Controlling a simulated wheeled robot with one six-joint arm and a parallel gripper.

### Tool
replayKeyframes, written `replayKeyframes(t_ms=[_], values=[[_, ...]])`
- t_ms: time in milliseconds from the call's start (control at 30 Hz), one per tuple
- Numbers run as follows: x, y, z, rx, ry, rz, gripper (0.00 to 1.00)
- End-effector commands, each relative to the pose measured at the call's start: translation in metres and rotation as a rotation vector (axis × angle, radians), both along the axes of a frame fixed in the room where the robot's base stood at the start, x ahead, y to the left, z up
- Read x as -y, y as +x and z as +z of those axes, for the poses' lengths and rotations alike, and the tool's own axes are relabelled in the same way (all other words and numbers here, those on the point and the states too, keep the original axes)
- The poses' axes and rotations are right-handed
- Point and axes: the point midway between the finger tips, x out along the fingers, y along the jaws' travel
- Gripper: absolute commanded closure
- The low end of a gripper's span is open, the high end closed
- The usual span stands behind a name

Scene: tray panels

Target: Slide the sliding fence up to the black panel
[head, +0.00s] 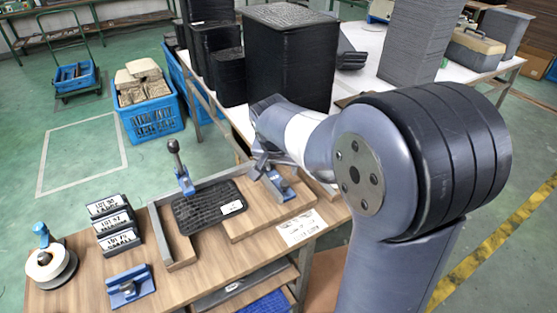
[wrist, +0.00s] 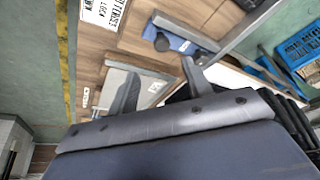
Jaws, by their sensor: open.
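The black panel (head: 208,208), ribbed with a white label, lies flat on the wooden bench. A grey fixed rail (head: 160,238) stands left of it, and another grey rail runs along its far side. A wooden block (head: 285,208) with a blue clamp lies right of the panel; it looks like the sliding fence, but I cannot be sure. Any gap between it and the panel is unclear. My gripper (head: 262,158) is above the block's far end, partly hidden by my arm. In the wrist view my gripper (wrist: 160,70) is open, fingers apart, with the blue clamp (wrist: 185,38) beyond.
A blue clamp with a black knob (head: 183,175) stands at the panel's far side. Labelled blocks (head: 112,225), a tape roll (head: 50,265) and a blue fixture (head: 130,287) occupy the bench's left. A white table with black stacks (head: 290,60) stands behind.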

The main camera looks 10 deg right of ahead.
Motion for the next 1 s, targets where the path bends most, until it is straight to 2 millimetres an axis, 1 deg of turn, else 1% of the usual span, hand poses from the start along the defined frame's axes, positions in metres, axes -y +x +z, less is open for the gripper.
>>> replayKeyframes(t_ms=[67, 167, 267, 500, 600, 800, 1000], values=[[0.0, 0.004, -0.002, 0.002, 0.0, -0.005, 0.52], [0.001, 0.007, -0.01, 0.001, 0.0, -0.006, 0.52], [0.004, 0.012, -0.026, -0.001, 0.0, -0.006, 0.52], [0.012, 0.027, -0.068, -0.001, 0.0, -0.006, 0.52], [0.015, 0.032, -0.082, -0.001, 0.0, -0.005, 0.52], [0.018, 0.039, -0.097, 0.002, 0.0, -0.004, 0.52], [0.018, 0.04, -0.099, 0.003, 0.0, -0.004, 0.52]])
